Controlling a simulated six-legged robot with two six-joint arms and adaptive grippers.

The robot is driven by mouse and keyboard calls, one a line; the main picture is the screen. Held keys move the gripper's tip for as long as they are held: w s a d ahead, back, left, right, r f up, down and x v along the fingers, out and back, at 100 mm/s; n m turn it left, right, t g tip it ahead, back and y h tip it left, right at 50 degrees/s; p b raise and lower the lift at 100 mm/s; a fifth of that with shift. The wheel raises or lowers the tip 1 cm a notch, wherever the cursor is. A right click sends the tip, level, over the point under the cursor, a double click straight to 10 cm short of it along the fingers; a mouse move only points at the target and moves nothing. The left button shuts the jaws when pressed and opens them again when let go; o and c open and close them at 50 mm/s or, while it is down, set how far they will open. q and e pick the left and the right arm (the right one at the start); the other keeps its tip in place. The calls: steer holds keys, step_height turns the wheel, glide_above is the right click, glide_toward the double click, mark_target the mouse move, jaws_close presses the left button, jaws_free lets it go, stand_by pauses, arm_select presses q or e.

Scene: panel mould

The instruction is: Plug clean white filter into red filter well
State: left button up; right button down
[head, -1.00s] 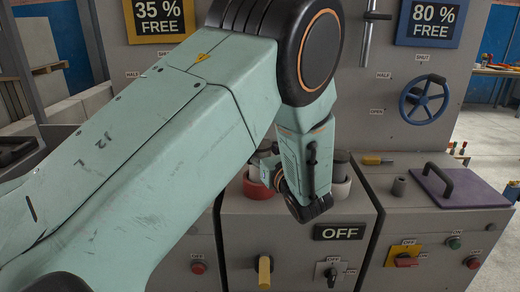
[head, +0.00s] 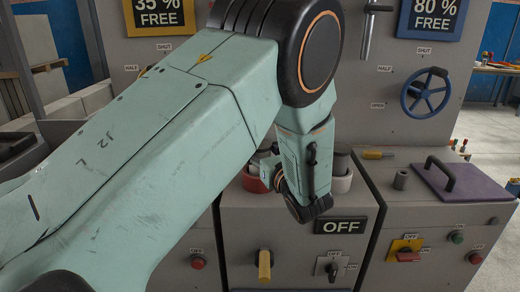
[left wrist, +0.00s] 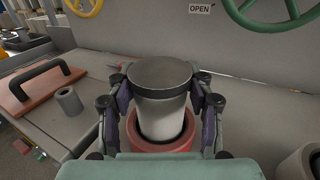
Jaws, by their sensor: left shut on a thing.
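My left gripper (left wrist: 160,80) is shut on the white filter (left wrist: 162,115), a pale cylinder with a dark grey cap. Its fingers grip both sides near the cap. The filter stands over the red filter well (left wrist: 183,138), and its lower end appears inside the red ring with a dark gap around it. I cannot tell how deep it sits. In the head view, the red well (head: 254,183) shows left of my wrist, which hides most of the filter and gripper. My right gripper is not in view.
A white well (head: 343,183) holding a grey-topped cylinder stands just right of my wrist. A blue valve wheel (head: 424,93) is behind.

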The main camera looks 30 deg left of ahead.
arm_select(q)
steer(key=shift+f+b, duration=0.3)
steer(key=shift+f, duration=0.1)
steer(key=o, duration=1.3)
steer(key=shift+o, duration=0.2)
steer(key=shift+r, duration=0.1)
step_height(320, 180, up, 10)
steer(key=shift+f, duration=0.1)
step_height(320, 180, down, 10)
steer(key=shift+r, duration=0.1)
steer(key=shift+r+p, duration=0.45)
steer(key=shift+p, duration=0.05)
